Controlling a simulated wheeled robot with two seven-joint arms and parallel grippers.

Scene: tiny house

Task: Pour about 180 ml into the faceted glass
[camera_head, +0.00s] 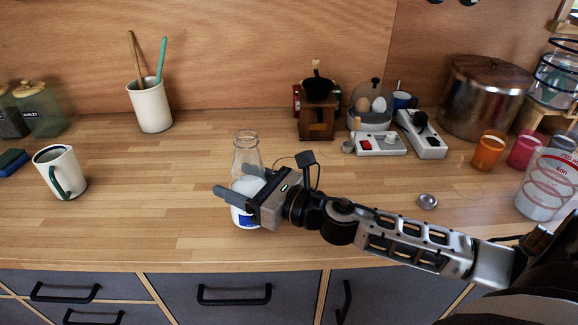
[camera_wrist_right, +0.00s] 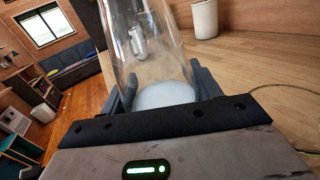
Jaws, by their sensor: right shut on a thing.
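A clear glass bottle (camera_head: 247,150) with white liquid low inside and a blue mark near its base is upright over the middle of the counter. It fills the centre of the right wrist view (camera_wrist_right: 148,45), with the white liquid at its bottom. My right gripper (camera_head: 236,193) comes in from the right and is shut around the bottle's lower body. I cannot tell whether the base touches the wood. No glass is clearly recognisable as the faceted glass; an orange tumbler (camera_head: 488,152) and a pink tumbler (camera_head: 523,151) stand at the right. My left gripper is not in view.
A measuring jug (camera_head: 545,190) with red markings stands at the far right, near a large pot (camera_head: 486,98). A white mug (camera_head: 60,172) and a utensil pot (camera_head: 150,107) are at the left. A metal ball (camera_head: 427,201) lies right of centre.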

